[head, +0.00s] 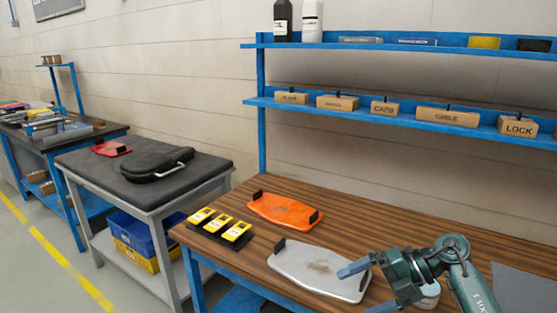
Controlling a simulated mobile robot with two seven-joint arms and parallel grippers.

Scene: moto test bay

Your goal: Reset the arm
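My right gripper (362,289) is in the lower right of the head view, above the wooden workbench (390,238). Its two blue-grey fingers are spread apart with nothing held between them. The fingers overlap the right end of a silver-grey plate (318,272) in the picture; I cannot tell whether they touch it. My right arm (468,280) comes up from the bottom right edge. My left gripper is not in view.
On the bench are an orange plate (285,210), several yellow devices (219,227) and a pale round thing (430,295) partly behind my gripper. A blue shelf (400,112) holds labelled boxes and bottles. A grey cart (88,174) with a black case (158,165) stands left.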

